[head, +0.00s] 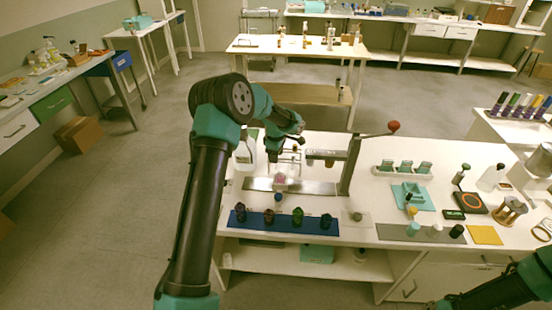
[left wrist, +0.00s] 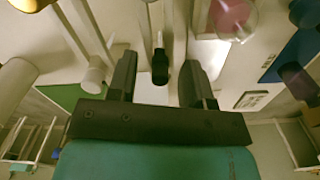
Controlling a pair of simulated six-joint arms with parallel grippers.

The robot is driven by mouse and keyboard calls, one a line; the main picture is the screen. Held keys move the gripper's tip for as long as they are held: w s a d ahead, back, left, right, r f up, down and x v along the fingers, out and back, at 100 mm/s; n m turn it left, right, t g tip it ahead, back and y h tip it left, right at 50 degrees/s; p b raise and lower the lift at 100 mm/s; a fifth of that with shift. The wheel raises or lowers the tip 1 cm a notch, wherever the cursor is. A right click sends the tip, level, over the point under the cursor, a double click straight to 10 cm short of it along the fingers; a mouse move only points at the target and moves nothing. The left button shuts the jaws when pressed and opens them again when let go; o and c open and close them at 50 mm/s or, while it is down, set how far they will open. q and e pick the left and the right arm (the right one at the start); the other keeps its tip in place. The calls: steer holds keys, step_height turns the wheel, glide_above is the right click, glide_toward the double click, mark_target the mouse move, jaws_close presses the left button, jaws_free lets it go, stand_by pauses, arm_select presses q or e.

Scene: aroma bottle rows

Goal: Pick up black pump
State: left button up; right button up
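In the left wrist view, the black pump (left wrist: 160,67) shows as a small black collar with a thin pale stem. It lies between the two fingers of my left gripper (left wrist: 158,82). The fingers are open, with a visible gap on each side of the pump. In the head view, my left gripper (head: 292,146) is over the back left part of the white table, and the pump cannot be made out clearly there. Only part of my right arm shows at the lower right of the head view; its gripper is out of sight.
A glass bottle with pink contents (head: 281,183) stands on a metal plate (head: 318,187). A lever press with a red knob (head: 393,126) stands beside it. A blue mat (head: 254,224) with several dark items lies in front. A teal tray (head: 424,202) is to the right.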

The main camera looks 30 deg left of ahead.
arm_select(q)
jaws_close()
stand_by(0.3)
step_height(320, 180, up, 10)
steer(key=shift+r, duration=0.1)
stand_by(0.5)
stand_by(0.3)
